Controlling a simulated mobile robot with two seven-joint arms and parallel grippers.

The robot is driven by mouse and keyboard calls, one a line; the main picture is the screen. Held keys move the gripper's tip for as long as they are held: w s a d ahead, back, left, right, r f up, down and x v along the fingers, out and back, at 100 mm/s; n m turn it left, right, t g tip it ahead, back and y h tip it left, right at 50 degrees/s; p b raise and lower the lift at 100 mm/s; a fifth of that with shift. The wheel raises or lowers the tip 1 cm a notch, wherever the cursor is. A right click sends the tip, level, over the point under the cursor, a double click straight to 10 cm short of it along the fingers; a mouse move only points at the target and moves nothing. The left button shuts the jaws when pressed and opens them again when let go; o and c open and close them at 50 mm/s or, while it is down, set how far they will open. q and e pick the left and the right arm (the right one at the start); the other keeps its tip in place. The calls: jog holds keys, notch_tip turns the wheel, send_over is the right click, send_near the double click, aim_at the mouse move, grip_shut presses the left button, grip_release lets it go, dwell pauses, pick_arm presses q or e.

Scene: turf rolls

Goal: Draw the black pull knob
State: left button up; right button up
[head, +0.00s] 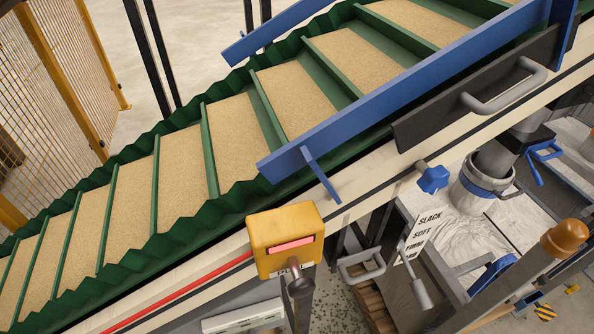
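A yellow box (284,236) with a red window is fixed to the lower side of the sloping conveyor. A dark, rounded knob (296,268) sticks out at the lower front of this box. It looks dark grey to black, and I cannot tell for sure that it is the pull knob. A dark upright post (302,306) stands just below it and partly meets it in the picture. Neither of my grippers shows in the head view, so nothing of mine is seen touching the knob.
A red cable (185,290) runs left from the box. The green-ribbed conveyor (232,130) carries sandy material. Yellow mesh fencing (60,75) stands left.

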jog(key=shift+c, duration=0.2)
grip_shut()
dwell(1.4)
